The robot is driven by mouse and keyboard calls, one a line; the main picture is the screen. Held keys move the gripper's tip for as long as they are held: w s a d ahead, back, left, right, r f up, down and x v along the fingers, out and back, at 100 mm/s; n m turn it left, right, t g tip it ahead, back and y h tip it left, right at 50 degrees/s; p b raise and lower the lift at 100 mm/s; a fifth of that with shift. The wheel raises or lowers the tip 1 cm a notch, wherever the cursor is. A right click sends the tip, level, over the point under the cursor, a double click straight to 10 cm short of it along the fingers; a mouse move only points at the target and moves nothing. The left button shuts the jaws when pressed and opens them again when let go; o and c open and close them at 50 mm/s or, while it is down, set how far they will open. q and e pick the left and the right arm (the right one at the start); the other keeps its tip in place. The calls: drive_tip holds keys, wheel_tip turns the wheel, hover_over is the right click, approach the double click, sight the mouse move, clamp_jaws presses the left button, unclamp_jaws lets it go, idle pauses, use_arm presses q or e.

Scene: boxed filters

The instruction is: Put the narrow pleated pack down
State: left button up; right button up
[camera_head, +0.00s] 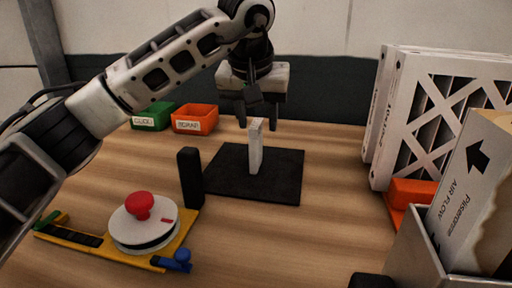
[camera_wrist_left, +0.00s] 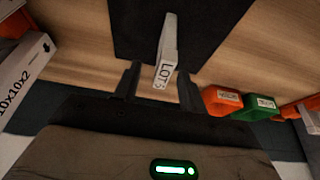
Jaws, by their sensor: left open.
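The narrow pleated pack (camera_head: 256,148) is a slim pale block standing upright on a black square mat (camera_head: 285,182). It also shows in the left wrist view (camera_wrist_left: 169,40), with a "LOT" label on the end facing the camera. My left gripper (camera_head: 257,123) is open above the mat, pointing down. Its fingertips (camera_wrist_left: 160,78) are on either side of the pack's top end, with visible gaps, and I see no grip on it. The pack's pleats cannot be made out.
Green (camera_head: 153,116) and orange (camera_head: 194,119) bins stand behind left. A yellow fixture with a white disc (camera_head: 145,232) and red knob is front left, beside a black upright block (camera_head: 190,178). Large framed filters (camera_head: 448,115) and a grey box (camera_head: 415,250) fill the right.

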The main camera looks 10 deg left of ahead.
use_arm(q)
drive_tip(key=x, duration=0.5)
drive_tip(key=shift+a, duration=0.2)
clamp_jaws()
drive_tip(key=shift+r, duration=0.1)
